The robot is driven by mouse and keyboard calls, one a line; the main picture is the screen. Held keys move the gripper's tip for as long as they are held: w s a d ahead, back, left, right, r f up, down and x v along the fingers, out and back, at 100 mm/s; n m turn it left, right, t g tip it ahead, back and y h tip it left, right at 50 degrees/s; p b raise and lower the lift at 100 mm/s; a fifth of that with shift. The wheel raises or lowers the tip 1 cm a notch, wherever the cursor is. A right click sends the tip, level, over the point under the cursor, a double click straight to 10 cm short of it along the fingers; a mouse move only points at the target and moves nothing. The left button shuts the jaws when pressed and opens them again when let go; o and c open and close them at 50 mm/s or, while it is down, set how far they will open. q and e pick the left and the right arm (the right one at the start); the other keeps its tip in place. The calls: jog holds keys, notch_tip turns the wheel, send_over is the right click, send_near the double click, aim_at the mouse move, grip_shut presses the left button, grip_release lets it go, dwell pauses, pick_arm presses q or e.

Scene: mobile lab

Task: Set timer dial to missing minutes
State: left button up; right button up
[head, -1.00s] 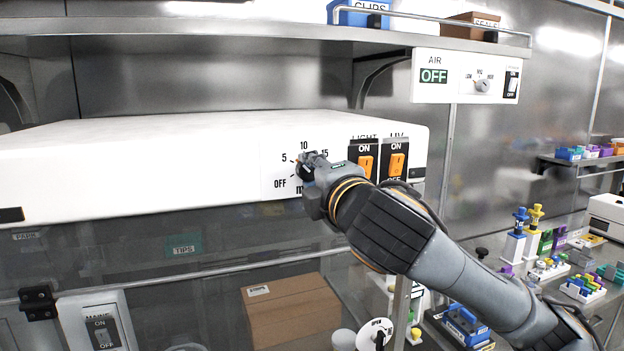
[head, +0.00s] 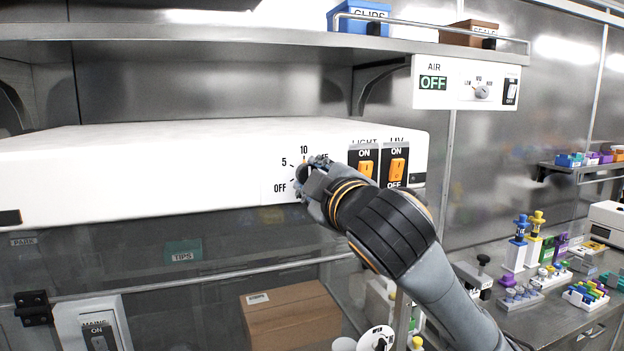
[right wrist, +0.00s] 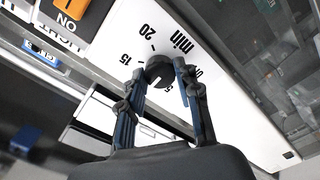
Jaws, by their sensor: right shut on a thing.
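The black timer dial (head: 302,172) sits on the front of a white hood panel, with OFF, 5 and 10 printed around it. My right gripper (head: 311,168) is shut on the dial and covers much of it, including the lower right of the scale. In the right wrist view the two fingers hold the round dial (right wrist: 157,71) from both sides, with 15, 20 and "min" readable beside it. My left gripper is not in view.
The orange LIGHT switch (head: 365,168) and UV switch (head: 397,169) are close to the right of my gripper. A metal shelf (head: 250,40) runs above the hood. An AIR panel (head: 466,82) hangs at upper right. A cardboard box (head: 290,315) lies below.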

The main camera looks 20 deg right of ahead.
jog(key=shift+f, duration=0.1)
dwell(0.4)
jog(key=o, duration=1.2)
jog(key=shift+c, duration=0.2)
jog(key=shift+d, duration=0.1)
jog(key=shift+s, duration=0.1)
jog(key=s, duration=0.7)
jog(key=shift+s, duration=0.15)
jog(key=shift+d, duration=0.1)
